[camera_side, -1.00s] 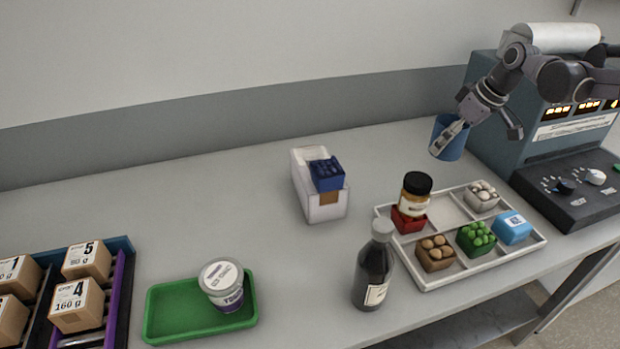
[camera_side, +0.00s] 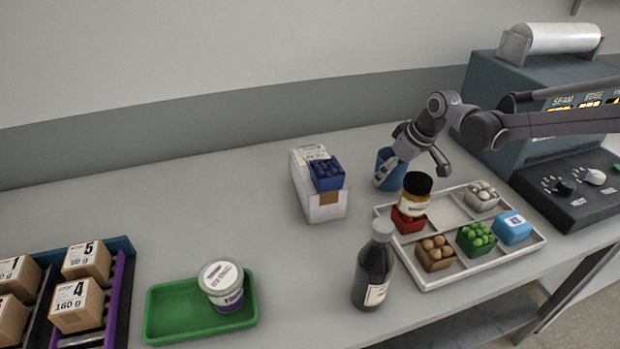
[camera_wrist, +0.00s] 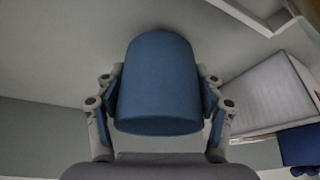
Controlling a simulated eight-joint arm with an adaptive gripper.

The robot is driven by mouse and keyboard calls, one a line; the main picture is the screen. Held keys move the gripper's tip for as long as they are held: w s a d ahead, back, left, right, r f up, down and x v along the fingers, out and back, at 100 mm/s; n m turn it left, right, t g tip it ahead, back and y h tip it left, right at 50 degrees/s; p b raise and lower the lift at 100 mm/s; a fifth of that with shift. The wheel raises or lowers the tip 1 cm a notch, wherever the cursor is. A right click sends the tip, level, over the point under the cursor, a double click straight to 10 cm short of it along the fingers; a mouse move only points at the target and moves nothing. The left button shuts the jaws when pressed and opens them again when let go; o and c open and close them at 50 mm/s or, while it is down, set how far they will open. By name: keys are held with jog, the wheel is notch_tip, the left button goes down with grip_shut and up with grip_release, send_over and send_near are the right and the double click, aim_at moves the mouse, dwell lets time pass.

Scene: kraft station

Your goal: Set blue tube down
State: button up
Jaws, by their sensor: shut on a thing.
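The blue tube (camera_side: 383,172) is between the fingers of my gripper (camera_side: 388,170), which is shut on it. In the side view it is just behind the tray and to the right of the white box, at or close to the table surface; I cannot tell whether it touches. In the wrist view the blue tube (camera_wrist: 160,85) fills the middle, with the fingers of my gripper (camera_wrist: 160,110) on both sides of it.
A white box (camera_side: 325,205) with a blue block in it stands left of the tube. A brown bottle (camera_side: 374,268) and green tray (camera_side: 165,318) are nearer. Bare table lies behind the box.

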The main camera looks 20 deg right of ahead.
jog(key=shift+f, duration=0.65)
jog(key=shift+f, duration=0.15)
jog(key=o, duration=0.9)
jog(key=v, duration=1.2)
jog(key=s+d+m+t, duration=0.1)
jog(key=s+d, duration=0.1)
jog(key=s, duration=0.6)
jog(key=s+d+f+m+t+h, duration=0.1)
jog(key=s+d+m, duration=0.1)
jog(key=s, duration=0.6)
jog(key=s+d+m+t, duration=0.1)
jog(key=s+d, duration=0.2)
jog(key=s, duration=0.5)
jog(key=shift+s+d+f+h, duration=0.2)
jog(key=shift+f+h, duration=0.1)
jog(key=shift+h, duration=0.1)
